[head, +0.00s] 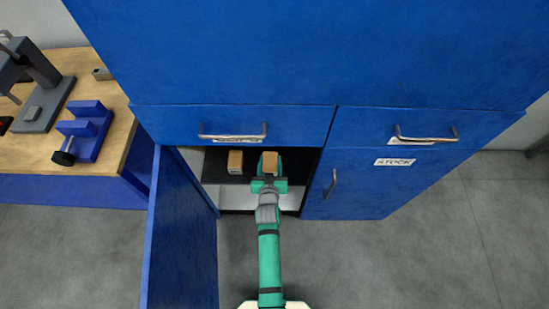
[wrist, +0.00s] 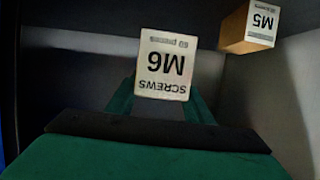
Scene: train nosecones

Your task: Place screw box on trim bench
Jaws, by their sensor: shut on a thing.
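My gripper (head: 269,179) reaches into the open lower compartment of the blue cabinet in the head view. It is shut on a cardboard screw box (head: 270,162). In the wrist view the box shows a pale label reading "SCREWS M6" (wrist: 163,65), upside down, between the green fingers of my gripper (wrist: 165,105). I cannot tell whether the box touches the shelf. A wooden-topped bench with blue sides (head: 110,160) stands at the left in the head view; I cannot tell if it is the trim bench.
A second box (head: 235,162), labelled M5 in the wrist view (wrist: 255,27), stands left of the held one. The open cabinet door (head: 182,235) stands between the compartment and the bench.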

